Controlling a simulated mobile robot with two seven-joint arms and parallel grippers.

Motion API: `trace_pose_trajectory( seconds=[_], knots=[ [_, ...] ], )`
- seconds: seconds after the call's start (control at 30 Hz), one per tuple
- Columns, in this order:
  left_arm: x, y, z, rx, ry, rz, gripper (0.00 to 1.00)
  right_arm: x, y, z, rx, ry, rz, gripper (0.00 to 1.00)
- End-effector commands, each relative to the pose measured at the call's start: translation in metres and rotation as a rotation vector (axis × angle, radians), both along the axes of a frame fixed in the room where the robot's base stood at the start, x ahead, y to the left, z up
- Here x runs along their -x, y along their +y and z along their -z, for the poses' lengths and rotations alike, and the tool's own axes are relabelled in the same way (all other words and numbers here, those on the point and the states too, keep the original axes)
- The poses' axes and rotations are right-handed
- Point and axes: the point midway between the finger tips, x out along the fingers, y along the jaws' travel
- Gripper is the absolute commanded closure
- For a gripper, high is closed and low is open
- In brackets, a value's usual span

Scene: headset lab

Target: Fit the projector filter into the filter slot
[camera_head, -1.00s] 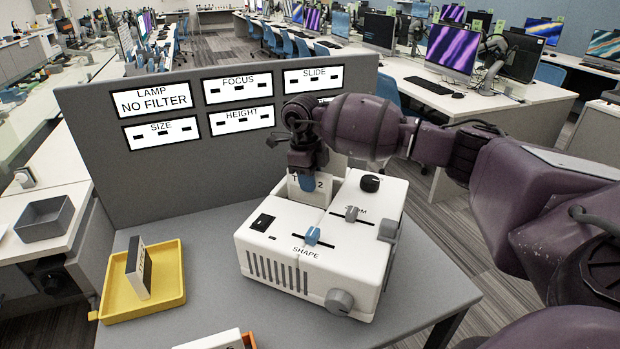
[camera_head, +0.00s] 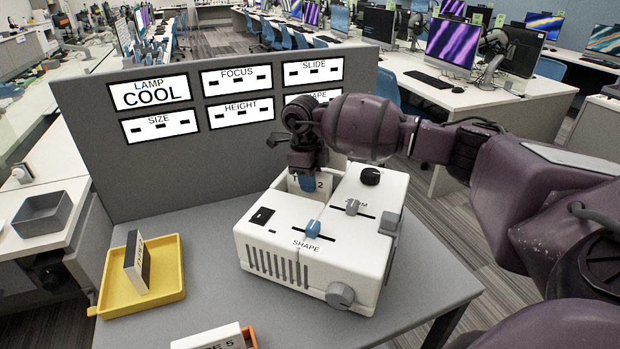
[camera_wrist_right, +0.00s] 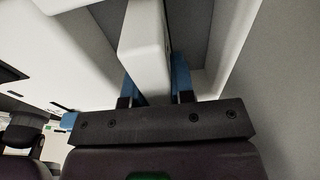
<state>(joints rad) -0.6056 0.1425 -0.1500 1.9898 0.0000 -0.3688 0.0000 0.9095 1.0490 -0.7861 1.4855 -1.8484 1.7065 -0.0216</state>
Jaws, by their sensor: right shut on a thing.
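The white projector (camera_head: 325,275) stands on the grey table. My right gripper (camera_head: 307,183) is at its back edge, pointing down, with blue fingertips shut on the projector filter (camera_head: 321,187). The filter is a white upright block with a partly covered label ending in "2". In the right wrist view the filter (camera_wrist_right: 147,45) runs between the blue fingers. The LAMP sign (camera_head: 150,94) on the grey panel reads COOL. My left gripper is not in view.
A yellow tray (camera_head: 165,291) at left holds another white block (camera_head: 138,263). A white labelled block (camera_head: 208,339) lies by an orange edge at the bottom. The grey panel (camera_head: 240,165) stands behind the projector.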

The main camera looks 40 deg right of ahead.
Motion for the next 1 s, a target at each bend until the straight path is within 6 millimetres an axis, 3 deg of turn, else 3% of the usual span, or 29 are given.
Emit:
trace_pose_trajectory(
  seconds=[1.0],
  knots=[
    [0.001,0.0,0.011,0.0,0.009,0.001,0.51,0.0,0.0,0.021,0.001,0.001,0.0,1.0]
  ],
)
